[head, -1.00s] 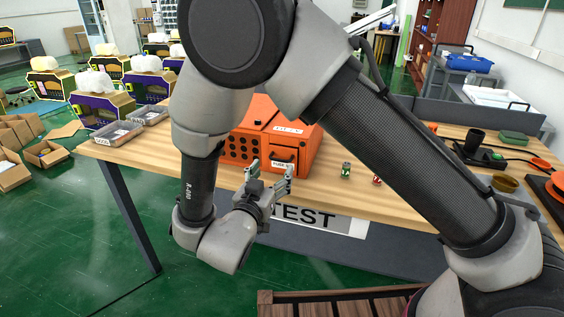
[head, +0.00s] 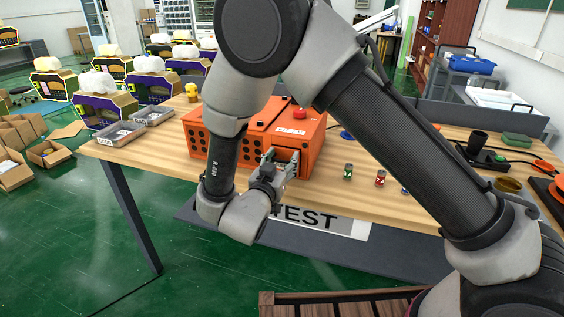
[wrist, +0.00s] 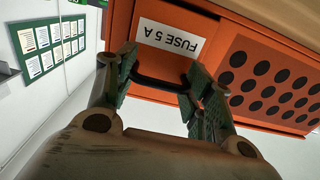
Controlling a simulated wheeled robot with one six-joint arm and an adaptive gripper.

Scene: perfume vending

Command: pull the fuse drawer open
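The orange fuse box (head: 200,135) stands on the wooden table. Its drawer front, labelled "FUSE 5 A" (wrist: 172,40), fills the upper middle of the wrist view, upside down, and looks closed. A black bar handle (wrist: 160,86) crosses the drawer front. My gripper (wrist: 160,92) is at the drawer, its fingers spread wide, one near each end of the handle. I cannot tell whether they touch it. In the head view my gripper (head: 279,162) covers most of the drawer front and its label.
A red button (head: 300,114) sits on top of the box. Grey trays (head: 119,134) lie at the left end. A TEST sign hangs at the front edge.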

